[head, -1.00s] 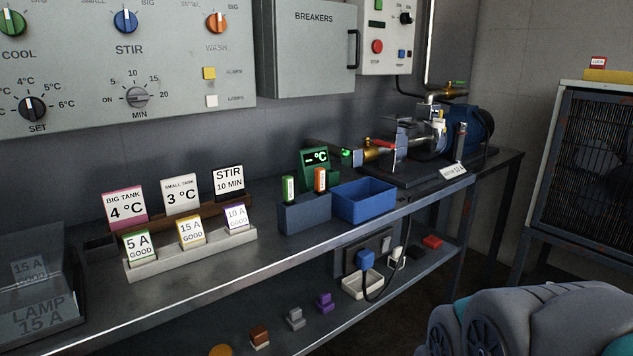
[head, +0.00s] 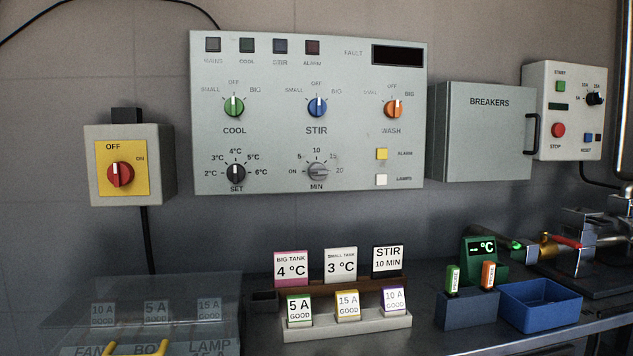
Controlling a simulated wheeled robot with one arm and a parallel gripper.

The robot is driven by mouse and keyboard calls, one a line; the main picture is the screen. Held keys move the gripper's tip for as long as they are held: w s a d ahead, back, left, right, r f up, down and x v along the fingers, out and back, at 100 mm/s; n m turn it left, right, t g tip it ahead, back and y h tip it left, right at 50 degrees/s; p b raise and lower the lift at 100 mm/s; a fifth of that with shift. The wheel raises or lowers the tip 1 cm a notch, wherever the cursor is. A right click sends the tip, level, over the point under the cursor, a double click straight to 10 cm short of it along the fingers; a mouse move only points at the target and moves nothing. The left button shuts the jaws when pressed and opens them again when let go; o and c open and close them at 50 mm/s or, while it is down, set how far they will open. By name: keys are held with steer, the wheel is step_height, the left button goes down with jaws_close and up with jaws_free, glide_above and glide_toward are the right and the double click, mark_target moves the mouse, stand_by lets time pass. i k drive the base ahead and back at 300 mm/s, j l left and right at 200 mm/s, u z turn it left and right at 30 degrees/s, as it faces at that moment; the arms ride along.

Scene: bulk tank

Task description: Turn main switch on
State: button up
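The main switch (head: 120,174) is a red rotary knob on a yellow plate, on a grey box fixed to the wall at the left in the head view. The plate is marked OFF at the top and ON at the right. The knob's white mark stands upright, toward OFF. A black cable runs down from the box. My gripper is not in view.
The control panel (head: 310,205) with several knobs hangs right of the switch; its display is dark. The breaker box (head: 485,130) is shut. Below, the bench holds card stands (head: 347,325), a blue bin (head: 540,305) and a clear lidded case (head: 200,290).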

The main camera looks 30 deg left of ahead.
mark_target(120, 173)
steer(key=u, duration=2.05)
steer(key=i+j+u, duration=0.1)
